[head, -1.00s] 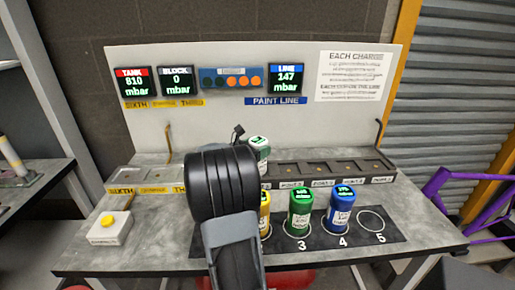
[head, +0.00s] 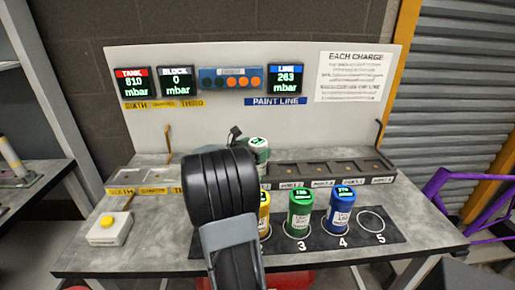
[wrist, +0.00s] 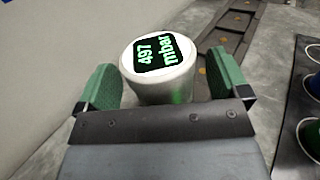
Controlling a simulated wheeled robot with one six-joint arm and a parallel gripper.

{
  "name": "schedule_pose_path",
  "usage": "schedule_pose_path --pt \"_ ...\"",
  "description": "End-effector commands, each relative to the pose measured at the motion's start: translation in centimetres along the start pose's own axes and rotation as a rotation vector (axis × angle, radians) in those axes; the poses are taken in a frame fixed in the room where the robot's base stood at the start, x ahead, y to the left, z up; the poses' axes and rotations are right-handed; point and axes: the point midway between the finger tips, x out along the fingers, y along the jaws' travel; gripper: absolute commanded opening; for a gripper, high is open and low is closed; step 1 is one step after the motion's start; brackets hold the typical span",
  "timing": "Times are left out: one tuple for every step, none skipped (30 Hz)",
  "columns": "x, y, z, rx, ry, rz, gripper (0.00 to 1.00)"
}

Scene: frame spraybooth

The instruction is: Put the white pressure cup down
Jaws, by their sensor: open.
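The white pressure cup (head: 258,150) stands upright at the left end of the dark port row in the head view, partly behind my arm. In the wrist view the white cup (wrist: 160,68) has a lit top reading 497 mbar. My gripper (wrist: 164,84) is open, with one green finger on each side of the cup and a gap on both sides. In the head view my arm hides the fingers. The cup's base is hidden, so I cannot tell exactly what it rests on.
Yellow (head: 265,213), green (head: 299,216) and blue (head: 341,212) cups stand on the front mat; ring 5 (head: 371,221) is empty. The port row (head: 330,172) runs right. A yellow-button box (head: 109,230) is at left. The LINE display (head: 285,79) reads 263 mbar.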

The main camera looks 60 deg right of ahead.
Motion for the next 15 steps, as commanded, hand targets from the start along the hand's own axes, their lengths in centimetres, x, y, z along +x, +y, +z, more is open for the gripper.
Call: schedule_pose_path --pt "-1.1 0.1 -0.2 0.001 -0.001 0.006 0.93" --pt "-1.7 0.1 -0.2 0.001 -0.001 0.006 0.93" --pt "-2.6 0.1 -0.2 0.001 -0.001 0.006 0.93" --pt "-3.2 0.1 -0.2 0.001 -0.001 0.006 0.93" --pt "-3.8 0.1 -0.2 0.002 -0.001 0.006 0.93" --pt "-4.6 0.1 -0.2 0.002 -0.001 0.006 0.93" --pt "-5.2 0.1 -0.2 0.001 -0.001 0.006 0.93" --pt "-5.8 0.1 -0.2 0.001 -0.001 0.005 0.93" --pt "-6.5 0.1 -0.2 0.000 -0.001 0.005 0.93" --pt "-7.0 0.1 -0.2 0.000 -0.001 0.006 0.93" --pt "-7.5 0.1 -0.2 0.000 -0.001 0.005 0.93" --pt "-8.1 0.0 -0.2 0.000 0.000 0.004 0.93" --pt "-8.5 0.1 -0.1 0.001 -0.001 0.005 0.93" --pt "-8.8 0.1 -0.1 0.001 -0.002 0.003 0.93" --pt "-9.3 0.1 -0.1 0.001 -0.001 0.003 0.93"
